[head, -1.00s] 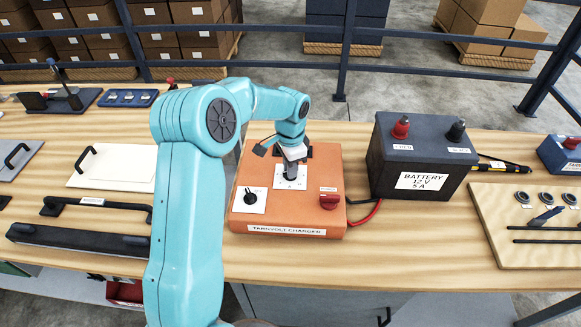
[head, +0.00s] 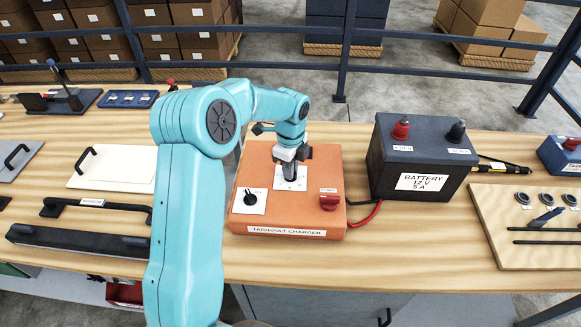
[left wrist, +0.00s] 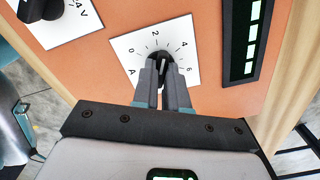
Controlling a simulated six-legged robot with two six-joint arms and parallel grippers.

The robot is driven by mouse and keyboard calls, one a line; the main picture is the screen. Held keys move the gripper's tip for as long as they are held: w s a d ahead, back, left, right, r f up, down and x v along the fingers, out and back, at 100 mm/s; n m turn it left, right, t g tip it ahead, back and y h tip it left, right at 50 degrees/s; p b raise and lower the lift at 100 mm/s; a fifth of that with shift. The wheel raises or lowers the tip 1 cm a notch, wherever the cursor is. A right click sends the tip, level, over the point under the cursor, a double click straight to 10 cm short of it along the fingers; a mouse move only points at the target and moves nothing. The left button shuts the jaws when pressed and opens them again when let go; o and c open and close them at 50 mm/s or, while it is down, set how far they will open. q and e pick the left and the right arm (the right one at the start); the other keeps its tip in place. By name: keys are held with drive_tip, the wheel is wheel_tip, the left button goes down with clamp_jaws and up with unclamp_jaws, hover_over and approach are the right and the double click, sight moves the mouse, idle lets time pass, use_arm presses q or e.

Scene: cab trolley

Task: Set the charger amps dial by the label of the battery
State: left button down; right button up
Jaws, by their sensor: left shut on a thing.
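The orange charger (head: 265,212) lies on the bench, its front label reading TARNVOLT CHARGER. Its amps dial has a white plate (left wrist: 125,44) marked 0, 2, 4, 6 and A. My left gripper (head: 290,178) points down over this dial; in the left wrist view its fingers (left wrist: 162,72) are shut on the black amps knob (left wrist: 162,56). The fingers hide part of the knob; its tip seems to point between 2 and 4. The dark battery (head: 422,160) stands right of the charger, its label reading BATTERY 12 V 5 A. My right gripper is not in view.
The charger also carries a volts knob (head: 250,197), a red switch (head: 328,200) and a lit bar display (left wrist: 246,38). Red and black cables run beside the battery. A tool board (head: 490,228) lies at right. A white board with a handle (head: 115,168) lies at left.

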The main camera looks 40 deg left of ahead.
use_arm(q)
drive_tip(key=m, duration=0.6)
drive_tip(key=shift+w+a+r+p, duration=0.1)
drive_tip(key=shift+w+r+p, duration=0.05)
drive_tip(key=shift+r+p, duration=0.15)
drive_tip(key=m+p, duration=0.1)
drive_tip(key=m, duration=0.5)
drive_tip(key=shift+m, duration=0.3)
drive_tip(key=c, duration=1.3)
unclamp_jaws()
drive_tip(key=shift+c, duration=0.2)
drive_tip(key=shift+o, duration=0.9)
drive_tip(key=shift+f, duration=0.1)
wheel_tip(320, 180, up, 16)
drive_tip(key=b, duration=0.1)
drive_tip(key=shift+r, duration=0.2)
